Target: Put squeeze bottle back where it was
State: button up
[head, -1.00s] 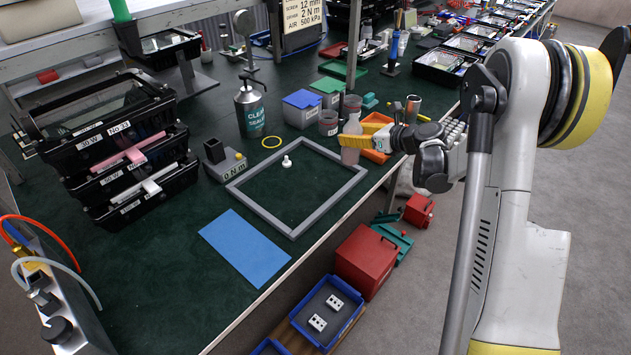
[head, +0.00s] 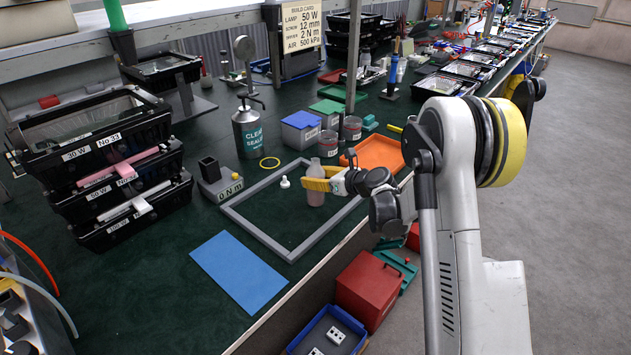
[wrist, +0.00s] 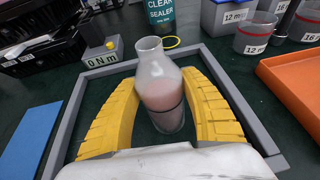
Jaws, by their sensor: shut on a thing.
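The squeeze bottle (head: 315,183) is translucent with pinkish contents and a dark band around it. My gripper (head: 318,184) has its yellow fingers shut around the bottle's sides. The wrist view shows the bottle (wrist: 162,90) upright between the two curved fingers, its open neck clear above them. The bottle is over the right part of the area inside the grey frame (head: 240,227). I cannot tell whether its base touches the bench. A small white nozzle-like piece (head: 285,182) stands inside the frame, left of the bottle.
An orange tray (head: 374,153) lies to the right, behind my gripper. Lidded boxes and jars (head: 352,128) stand behind the frame, near the sealer can (head: 250,132). A grey torque block (head: 218,182) is at its left corner. A blue mat (head: 238,270) lies in front.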

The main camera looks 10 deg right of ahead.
jog(key=shift+r, duration=0.15)
jog(key=o, duration=1.4)
